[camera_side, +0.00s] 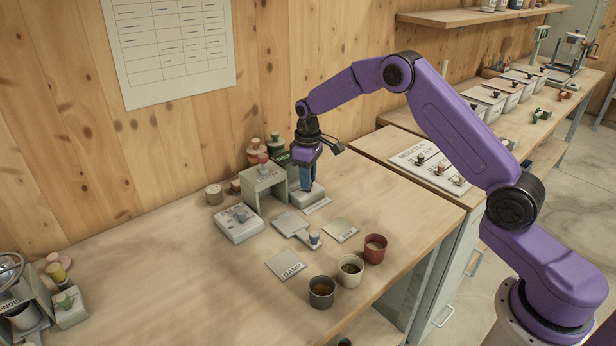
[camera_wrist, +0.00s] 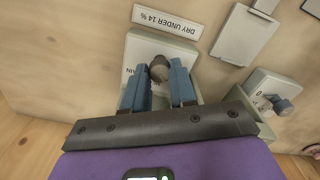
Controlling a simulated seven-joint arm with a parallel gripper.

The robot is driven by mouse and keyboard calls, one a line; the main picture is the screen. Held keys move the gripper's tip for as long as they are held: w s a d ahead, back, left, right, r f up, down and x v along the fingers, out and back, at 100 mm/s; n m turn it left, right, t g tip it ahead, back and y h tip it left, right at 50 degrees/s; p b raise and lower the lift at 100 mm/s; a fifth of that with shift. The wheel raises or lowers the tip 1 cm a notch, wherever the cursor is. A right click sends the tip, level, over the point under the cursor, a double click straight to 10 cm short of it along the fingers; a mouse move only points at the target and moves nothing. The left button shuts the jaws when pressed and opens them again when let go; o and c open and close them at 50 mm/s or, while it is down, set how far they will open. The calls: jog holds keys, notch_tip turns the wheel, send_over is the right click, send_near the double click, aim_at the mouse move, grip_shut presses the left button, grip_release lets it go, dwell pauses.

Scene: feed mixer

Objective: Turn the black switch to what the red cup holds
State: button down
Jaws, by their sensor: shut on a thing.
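My gripper (camera_wrist: 160,82), with blue fingers, points down over a pale switch box (camera_wrist: 189,57) at the back of the table. Its fingers are shut on the dark round knob of the black switch (camera_wrist: 158,66). Part of the lettering beside the knob is hidden by a finger, so the switch's setting cannot be read. In the side view my gripper (camera_side: 306,184) hides the knob and stands on the box (camera_side: 309,197). The red cup (camera_side: 375,252) stands upright at the front right of the table and holds something light brown.
A label reading "DRY UNDER 14 %" (camera_wrist: 167,20) lies by the box. A pale cup (camera_side: 350,275) and a dark cup (camera_side: 322,296) stand beside the red one. A "DAMP" plate (camera_side: 284,264) and a "DRY" plate (camera_side: 341,230) lie behind. A grey-green stand (camera_side: 264,185) is close left of my gripper.

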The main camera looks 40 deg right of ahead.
jog(key=shift+m, duration=0.3)
jog(key=m, duration=0.4)
jog(key=shift+m, duration=2)
jog(key=c, duration=0.9)
grip_release()
notch_tip(320, 180, up, 18)
jog(key=shift+f, duration=0.2)
